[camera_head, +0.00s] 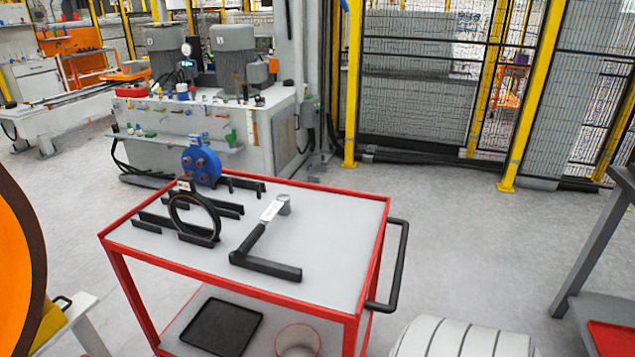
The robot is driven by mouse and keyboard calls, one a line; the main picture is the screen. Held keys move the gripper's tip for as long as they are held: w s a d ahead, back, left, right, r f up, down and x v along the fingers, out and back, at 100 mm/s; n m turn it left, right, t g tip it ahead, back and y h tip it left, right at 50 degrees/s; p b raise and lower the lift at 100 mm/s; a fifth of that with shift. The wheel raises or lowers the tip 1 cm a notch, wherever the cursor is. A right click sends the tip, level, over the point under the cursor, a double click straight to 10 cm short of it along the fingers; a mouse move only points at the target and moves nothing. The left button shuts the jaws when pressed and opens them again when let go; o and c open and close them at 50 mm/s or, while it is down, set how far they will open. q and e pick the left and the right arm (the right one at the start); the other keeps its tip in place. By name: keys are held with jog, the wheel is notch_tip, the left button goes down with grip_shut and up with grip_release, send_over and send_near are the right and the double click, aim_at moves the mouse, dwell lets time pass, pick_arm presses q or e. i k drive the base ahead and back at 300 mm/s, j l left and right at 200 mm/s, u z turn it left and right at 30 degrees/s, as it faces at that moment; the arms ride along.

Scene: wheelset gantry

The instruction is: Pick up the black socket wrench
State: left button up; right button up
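The black socket wrench (249,241) is on the top of a red-framed cart (335,215) in the middle of the view. Its dark handle slants up and right to a pale metal head (273,210) with a round grey end. A black bar (270,268) lies at the lower end of the handle; I cannot tell whether it is part of the wrench or a rest under it. Neither of my grippers is in view.
Left of the wrench stand a black ring (172,216), several black bars and a blue part (201,166). A black handle (402,265) sticks out at the cart's right. A black tray (222,327) lies on the lower shelf. A white ribbed object (462,338) is at bottom right.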

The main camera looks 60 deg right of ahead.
aim_at(282, 205)
jog(key=z, duration=1.5)
jog(key=u, duration=2)
jog(key=z, duration=2)
jog(key=i+u, duration=0.2)
